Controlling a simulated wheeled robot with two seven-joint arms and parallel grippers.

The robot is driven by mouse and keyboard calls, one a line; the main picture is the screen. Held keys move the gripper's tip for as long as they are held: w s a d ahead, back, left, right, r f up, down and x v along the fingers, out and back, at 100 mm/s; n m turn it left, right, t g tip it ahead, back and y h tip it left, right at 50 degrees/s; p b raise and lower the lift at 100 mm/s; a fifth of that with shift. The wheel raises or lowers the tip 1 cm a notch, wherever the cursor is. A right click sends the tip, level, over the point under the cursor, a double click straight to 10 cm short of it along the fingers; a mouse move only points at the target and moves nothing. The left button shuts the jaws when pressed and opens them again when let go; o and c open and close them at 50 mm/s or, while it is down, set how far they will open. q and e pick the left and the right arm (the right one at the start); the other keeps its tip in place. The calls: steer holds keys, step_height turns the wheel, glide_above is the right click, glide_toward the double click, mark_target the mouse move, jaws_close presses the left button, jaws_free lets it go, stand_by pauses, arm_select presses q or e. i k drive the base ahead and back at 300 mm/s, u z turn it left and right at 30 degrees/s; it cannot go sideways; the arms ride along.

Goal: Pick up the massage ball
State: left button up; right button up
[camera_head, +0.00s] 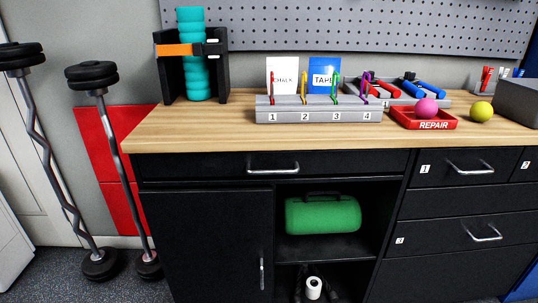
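Two balls are on the wooden bench top at the right, and I cannot tell which is the massage ball. A pink ball (427,108) sits in the red tray marked REPAIR (433,125). A yellow-green ball (480,111) rests on the bench top just right of that tray, apart from it. Surface texture is too small to make out on either ball. Neither of my grippers is in view.
The wooden bench top (200,134) is clear at its front left. A numbered grey rack (318,113) with coloured clips stands left of the tray. A dark grey box (515,107) is at the right edge. A teal roller (192,75) stands in a black holder at the back left.

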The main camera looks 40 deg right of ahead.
mark_target(426, 109)
steer(key=z, duration=1.1)
